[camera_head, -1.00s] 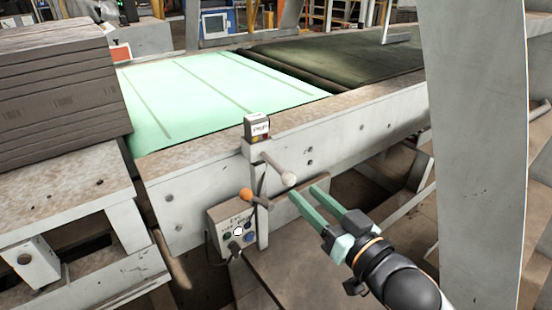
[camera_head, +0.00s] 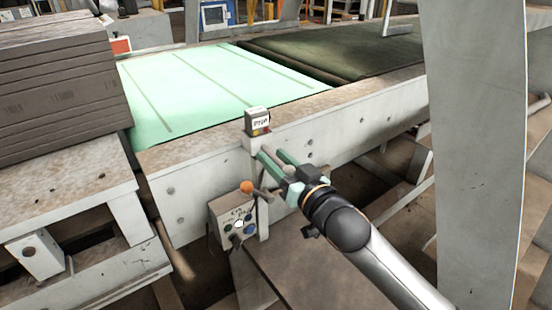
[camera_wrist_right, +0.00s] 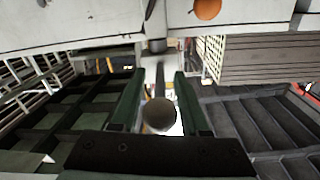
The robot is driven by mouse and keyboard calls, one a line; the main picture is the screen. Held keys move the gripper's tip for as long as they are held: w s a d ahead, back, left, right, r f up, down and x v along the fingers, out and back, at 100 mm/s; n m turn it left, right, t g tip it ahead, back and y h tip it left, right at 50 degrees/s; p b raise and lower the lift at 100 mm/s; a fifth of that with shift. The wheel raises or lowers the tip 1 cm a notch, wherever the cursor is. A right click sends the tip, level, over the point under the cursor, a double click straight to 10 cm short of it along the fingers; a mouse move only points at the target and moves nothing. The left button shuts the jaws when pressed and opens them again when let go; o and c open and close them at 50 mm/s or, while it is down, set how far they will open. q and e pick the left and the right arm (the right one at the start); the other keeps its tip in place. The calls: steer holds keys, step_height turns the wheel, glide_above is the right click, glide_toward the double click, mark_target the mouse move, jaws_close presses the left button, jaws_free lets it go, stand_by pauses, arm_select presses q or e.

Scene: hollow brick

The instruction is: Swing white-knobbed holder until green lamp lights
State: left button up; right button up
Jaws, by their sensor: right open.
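The white-knobbed holder (camera_head: 276,158) is a pale rod with a round knob, set on the conveyor's side below a small lamp box (camera_head: 257,121). My right gripper (camera_head: 272,153) is open, with its green fingers on either side of the rod. In the right wrist view the round knob (camera_wrist_right: 160,115) sits between the two fingers (camera_wrist_right: 159,76), with gaps at its sides. The lamp box shows a label and small red and yellow spots; I cannot make out a lit green lamp. My left gripper is not in view.
An orange-knobbed lever (camera_head: 247,187) is just below and left of my right gripper. Under it hangs a control box (camera_head: 233,222) with several buttons. A stack of grey boards (camera_head: 60,85) stands at left, and a pale post (camera_head: 475,150) at right.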

jaws_close()
stand_by(1.4)
